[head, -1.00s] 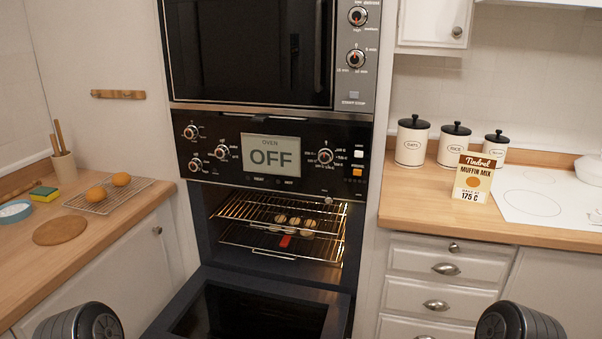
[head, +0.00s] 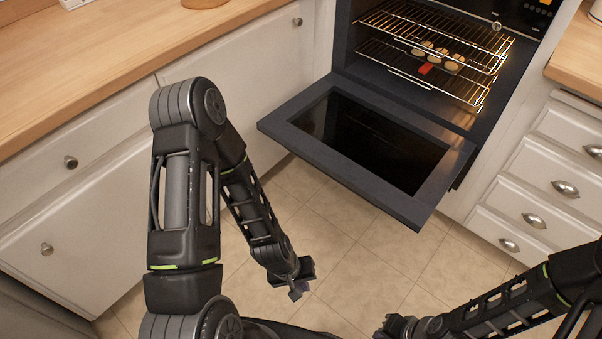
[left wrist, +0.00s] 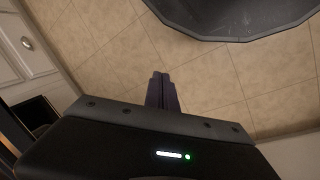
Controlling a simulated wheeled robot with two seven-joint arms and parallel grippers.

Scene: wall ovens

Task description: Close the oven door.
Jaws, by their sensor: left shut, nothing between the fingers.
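The oven door (head: 405,205) is a dark panel with a glass window, hinged at its lower edge. It is folded down wide open, in front of the lit oven cavity (head: 470,105). My left gripper (head: 297,282) is over the floor, lower and nearer than the door's front edge, apart from it. In the left wrist view its fingers (left wrist: 161,90) are together and empty, with floor tiles beyond. My right gripper (head: 392,326) is near the bottom edge of the head view, apart from the door. Its fingers are too unclear to read.
Two wire racks (head: 430,40) are inside the oven, with several pale round items (head: 440,56) and a red item (head: 425,69). White cabinets (head: 90,205) stand left, white drawers (head: 540,175) right. Tiled floor (head: 345,235) is clear before the door.

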